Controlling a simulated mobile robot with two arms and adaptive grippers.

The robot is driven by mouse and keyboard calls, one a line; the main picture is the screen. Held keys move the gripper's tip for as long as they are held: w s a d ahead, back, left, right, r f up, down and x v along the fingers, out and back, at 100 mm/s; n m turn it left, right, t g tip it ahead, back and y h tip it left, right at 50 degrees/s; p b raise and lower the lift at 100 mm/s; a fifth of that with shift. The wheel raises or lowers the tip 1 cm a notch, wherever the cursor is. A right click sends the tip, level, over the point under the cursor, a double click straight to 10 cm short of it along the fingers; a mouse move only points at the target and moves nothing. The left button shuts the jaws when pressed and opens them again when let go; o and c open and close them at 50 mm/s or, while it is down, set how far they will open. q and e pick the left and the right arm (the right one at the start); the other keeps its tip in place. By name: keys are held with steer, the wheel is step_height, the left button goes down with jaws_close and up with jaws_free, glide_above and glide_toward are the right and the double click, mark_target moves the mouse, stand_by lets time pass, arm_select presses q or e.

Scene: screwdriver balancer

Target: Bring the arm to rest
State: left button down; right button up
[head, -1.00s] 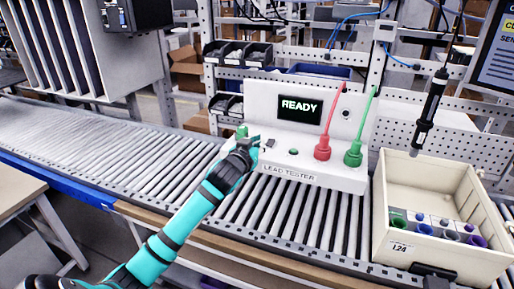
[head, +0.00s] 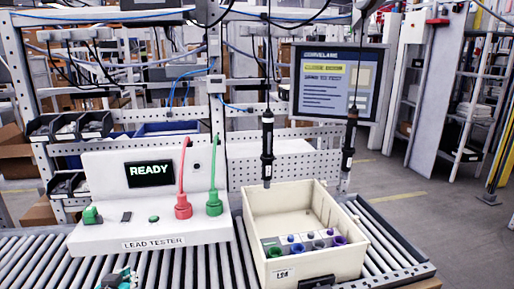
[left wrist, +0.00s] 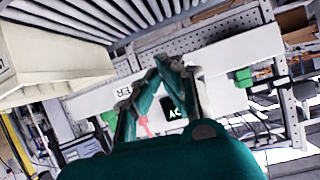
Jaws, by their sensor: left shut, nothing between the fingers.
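My left gripper (head: 118,279) shows only in part at the bottom edge of the head view, in front of the lead tester (head: 122,242) and apart from it. In the left wrist view the gripper's teal fingers (left wrist: 172,68) are closed together with nothing between them. They overlap the tester (left wrist: 245,50) behind, which appears upside down, and partly cover its screen. Much of my left arm is outside the head view. My right gripper is in neither view.
The tester shows READY, with a red plug (head: 183,207) and a green plug (head: 214,204) in it. A cream bin (head: 345,262) stands on the roller conveyor (head: 190,268) to its right. Two screwdrivers (head: 267,150) hang above the bin's area.

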arm_select(q)
steer(key=s+d+f+m+g+h, duration=0.1)
steer(key=s+d+f+g, duration=0.3)
steer(key=s, duration=0.6)
steer(key=s+d+f+m+g+h, duration=0.15)
steer(key=s+d+f, duration=0.35)
steer(key=s, duration=0.6)
steer(key=s+d+f+m+g, duration=0.1)
steer(key=s+d+f+g, duration=0.35)
steer(key=s, duration=0.55)
step_height(320, 180, down, 29)
steer(key=s+b, duration=0.1)
steer(key=b, duration=0.1)
steer(key=s+a+f+g+b, duration=0.1)
steer(key=s+a+f+b, duration=0.1)
steer(key=s+f, duration=1.5)
steer(key=shift+a+g, duration=0.3)
steer(key=shift+a, duration=0.1)
